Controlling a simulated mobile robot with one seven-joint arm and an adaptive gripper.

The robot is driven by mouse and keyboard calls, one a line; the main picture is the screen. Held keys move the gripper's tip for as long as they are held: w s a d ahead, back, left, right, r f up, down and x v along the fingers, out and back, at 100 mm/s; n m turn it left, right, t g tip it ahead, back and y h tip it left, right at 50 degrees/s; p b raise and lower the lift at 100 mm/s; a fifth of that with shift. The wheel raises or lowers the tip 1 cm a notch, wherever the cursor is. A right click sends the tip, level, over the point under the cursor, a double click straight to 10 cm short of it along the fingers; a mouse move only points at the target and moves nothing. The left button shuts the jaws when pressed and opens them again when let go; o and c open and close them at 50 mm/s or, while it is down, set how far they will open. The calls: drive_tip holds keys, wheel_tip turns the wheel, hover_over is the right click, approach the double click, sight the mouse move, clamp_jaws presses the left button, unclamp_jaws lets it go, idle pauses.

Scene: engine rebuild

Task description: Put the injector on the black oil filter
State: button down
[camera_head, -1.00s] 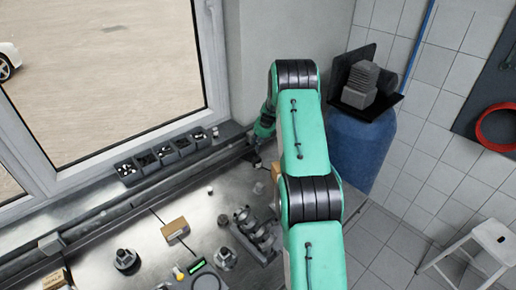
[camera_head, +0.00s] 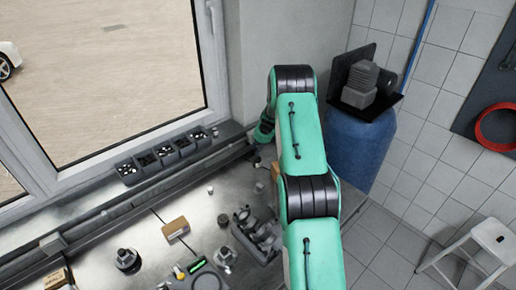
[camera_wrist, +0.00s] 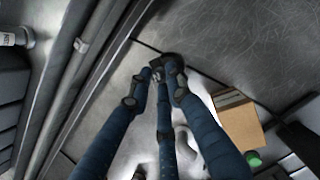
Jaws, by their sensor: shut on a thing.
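In the wrist view my gripper (camera_wrist: 163,76) has its blue fingers drawn together. They are shut on a small dark part (camera_wrist: 172,60), which I take for the injector; the fingertips hide much of it. In the head view the fingers and the held part are mostly hidden behind my green arm, near the window-side rail. I cannot pick out the black oil filter with certainty. A dark round part with a grey top (camera_head: 127,260) stands on the metal bench at lower left.
A row of small black bins (camera_head: 162,155) lines the window sill. A cardboard box (camera_head: 175,228) and a grey engine part (camera_head: 255,232) are on the bench; a cardboard box (camera_wrist: 240,122) also shows in the wrist view. A blue barrel (camera_head: 358,150) stands to the right.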

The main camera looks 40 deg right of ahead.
drive_tip(key=c, duration=1.6)
unclamp_jaws()
drive_tip(key=shift+f, duration=0.1)
drive_tip(key=shift+b+v, duration=0.6)
drive_tip(key=shift+v, duration=5.55)
drive_tip(key=shift+w, duration=0.2)
